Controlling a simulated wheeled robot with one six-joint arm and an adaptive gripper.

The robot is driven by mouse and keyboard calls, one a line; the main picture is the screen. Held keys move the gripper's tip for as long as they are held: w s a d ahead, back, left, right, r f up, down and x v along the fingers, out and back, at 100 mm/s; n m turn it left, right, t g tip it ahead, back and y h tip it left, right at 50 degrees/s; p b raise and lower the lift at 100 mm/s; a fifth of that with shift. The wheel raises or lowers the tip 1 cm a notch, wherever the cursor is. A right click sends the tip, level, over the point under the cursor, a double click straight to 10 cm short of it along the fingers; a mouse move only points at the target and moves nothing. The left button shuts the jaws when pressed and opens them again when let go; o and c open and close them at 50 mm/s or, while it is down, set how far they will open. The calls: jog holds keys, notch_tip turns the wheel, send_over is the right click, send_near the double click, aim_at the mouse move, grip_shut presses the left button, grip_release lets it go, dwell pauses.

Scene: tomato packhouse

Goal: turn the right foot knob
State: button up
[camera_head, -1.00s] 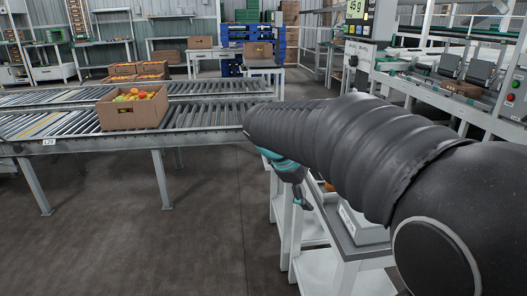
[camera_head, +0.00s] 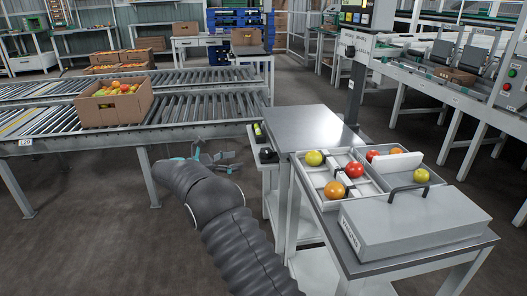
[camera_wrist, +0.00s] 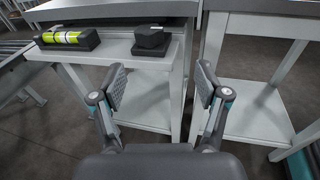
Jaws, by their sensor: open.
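A dark, roughly square block with a raised top (camera_wrist: 152,42) sits on a pale ledge below the bench top in the wrist view. It may be the right foot knob; I cannot tell for sure. It also shows small in the head view (camera_head: 267,156). To its left on the ledge lies a black bar with a yellow-green spirit vial (camera_wrist: 68,38), also seen in the head view (camera_head: 258,131). My gripper (camera_wrist: 160,84) is open and empty, its fingers spread, apart from the block. In the head view my gripper (camera_head: 230,158) is left of the bench.
The bench (camera_head: 312,128) has a bare grey top. A roller conveyor (camera_head: 195,122) carries a produce box (camera_head: 112,104). Floor between them is open.

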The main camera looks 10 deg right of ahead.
aim_at(265, 154)
jog(key=shift+n+h, duration=0.3)
jog(key=shift+h, duration=0.1)
jog(key=x, duration=0.4)
jog(key=w+f+x, duration=0.1)
jog(key=x, duration=0.3)
jog(key=w+p+x, duration=0.1)
jog(key=x, duration=0.3)
jog(key=shift+f, duration=0.15)
jog(key=c, duration=1.2)
